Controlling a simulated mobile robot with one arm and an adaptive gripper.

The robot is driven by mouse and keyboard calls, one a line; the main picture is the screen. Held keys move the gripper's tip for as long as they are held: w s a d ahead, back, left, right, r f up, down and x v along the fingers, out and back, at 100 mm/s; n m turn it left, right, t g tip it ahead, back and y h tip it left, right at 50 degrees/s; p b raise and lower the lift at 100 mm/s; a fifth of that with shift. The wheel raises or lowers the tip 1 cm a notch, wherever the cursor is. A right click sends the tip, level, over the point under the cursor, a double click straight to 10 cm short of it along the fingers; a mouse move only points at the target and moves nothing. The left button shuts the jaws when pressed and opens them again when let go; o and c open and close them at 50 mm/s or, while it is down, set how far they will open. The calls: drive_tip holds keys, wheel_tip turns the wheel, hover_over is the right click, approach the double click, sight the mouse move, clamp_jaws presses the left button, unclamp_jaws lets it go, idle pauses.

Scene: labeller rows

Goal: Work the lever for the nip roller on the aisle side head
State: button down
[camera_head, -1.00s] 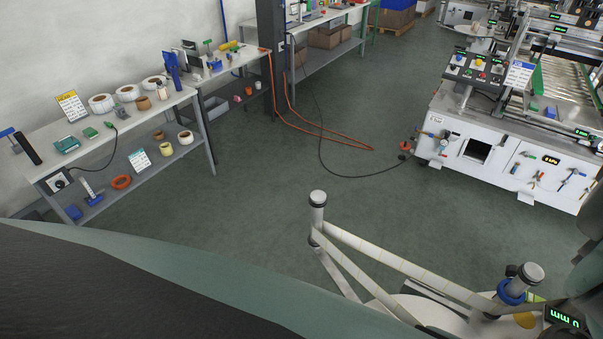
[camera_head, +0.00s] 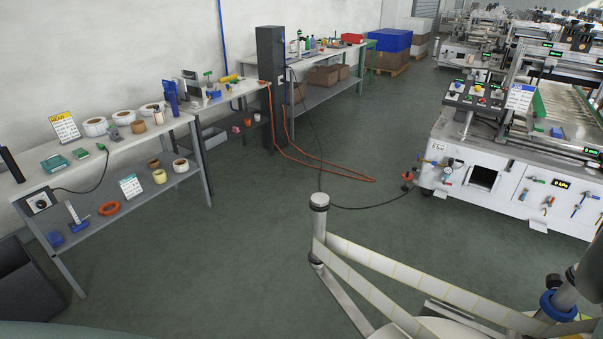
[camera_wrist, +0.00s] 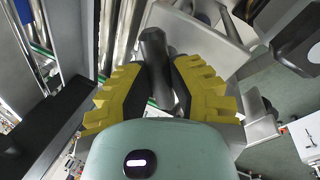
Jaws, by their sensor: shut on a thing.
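In the wrist view, my gripper (camera_wrist: 160,90) has yellow ribbed finger pads on dark fingers. It is shut on a dark grey lever (camera_wrist: 155,48), whose rounded end sticks out past the fingertips. The pads press on it from both sides, and the lever's far end and pivot are hidden. In the head view, a labelling head stands close at the lower right, with a pale label web (camera_head: 400,275) running from a grey post roller (camera_head: 319,225) to a roller with a blue collar (camera_head: 558,305). I cannot make out my gripper in the head view.
Long benches (camera_head: 125,140) with label rolls and tools line the left wall. A white machine (camera_head: 480,185) stands at the right. An orange hose (camera_head: 310,160) and a black cable (camera_head: 350,207) lie on the floor. The green floor between is open.

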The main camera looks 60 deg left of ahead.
idle(0.5)
drive_tip(key=c, duration=0.8)
unclamp_jaws()
drive_tip(key=shift+c, duration=0.2)
drive_tip(key=v, duration=0.7)
drive_tip(key=shift+r, duration=0.2)
drive_tip(key=shift+r, duration=0.1)
